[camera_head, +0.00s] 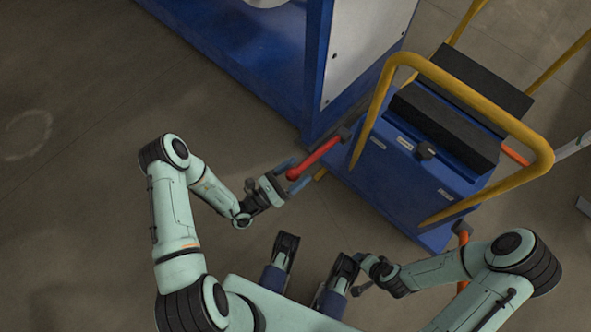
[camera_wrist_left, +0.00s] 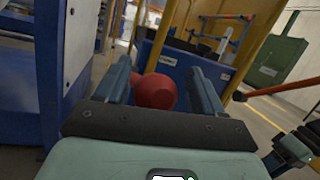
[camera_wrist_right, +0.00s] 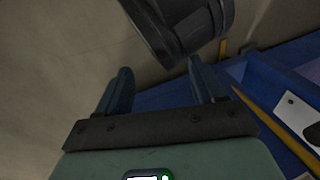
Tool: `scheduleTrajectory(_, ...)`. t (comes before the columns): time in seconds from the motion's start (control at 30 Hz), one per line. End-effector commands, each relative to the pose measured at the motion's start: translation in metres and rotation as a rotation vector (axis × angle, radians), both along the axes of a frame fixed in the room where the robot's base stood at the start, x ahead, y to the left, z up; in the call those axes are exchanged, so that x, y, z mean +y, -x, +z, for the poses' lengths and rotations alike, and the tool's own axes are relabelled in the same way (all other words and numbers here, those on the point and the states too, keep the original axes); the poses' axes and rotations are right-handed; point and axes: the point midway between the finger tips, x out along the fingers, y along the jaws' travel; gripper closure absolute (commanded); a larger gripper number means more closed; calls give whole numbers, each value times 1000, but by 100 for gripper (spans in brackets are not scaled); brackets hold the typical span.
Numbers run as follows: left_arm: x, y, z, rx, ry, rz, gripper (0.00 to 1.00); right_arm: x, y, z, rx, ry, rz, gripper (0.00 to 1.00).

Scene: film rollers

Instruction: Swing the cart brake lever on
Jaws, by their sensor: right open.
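The red brake lever (camera_head: 322,155) slants down-left from a dark pivot at the near left corner of the blue cart (camera_head: 400,180). Its round red knob (camera_head: 292,175) is at the low end. My left gripper (camera_head: 285,180) is at the knob, with its fingers spread. In the left wrist view the knob (camera_wrist_left: 155,92) sits between the two fingers, nearer the left one, with a gap on the right. My right gripper (camera_head: 358,287) is low, in front of my body and away from the lever. The right wrist view shows its fingers (camera_wrist_right: 160,85) apart and empty.
A yellow handle frame (camera_head: 455,90) arches over the cart. A blue machine with a grey panel (camera_head: 365,40) stands just left of it. An orange bar (camera_head: 462,230) is at the cart's near right corner. Floor on the left is clear. A dark cylinder (camera_wrist_right: 185,25) is close to my right gripper.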

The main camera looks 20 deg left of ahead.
Motion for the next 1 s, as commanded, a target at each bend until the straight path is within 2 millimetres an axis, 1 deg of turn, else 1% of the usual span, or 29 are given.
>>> scheduleTrajectory(0.3, 1, -1, 0, -2, -2, 2, 31, 0, 0, 0, 1, 0, 0, 31)
scheduleTrajectory(0.43, 7, 7, -3, 0, -3, 5, 31, 1, 2, 1, 4, -2, 1, 31)
scheduleTrajectory(0.57, 18, 27, -9, 2, -3, 6, 31, 3, 5, 4, 14, -7, 5, 31)
scheduleTrajectory(0.8, 46, 73, -23, 2, -2, 6, 31, 6, 11, 8, 30, -14, 12, 31)
scheduleTrajectory(0.9, 55, 88, -28, 2, -1, 5, 31, 7, 13, 9, 34, -16, 14, 31)
scheduleTrajectory(1.0, 62, 100, -31, 0, -1, 4, 31, 7, 14, 9, 36, -18, 15, 31)
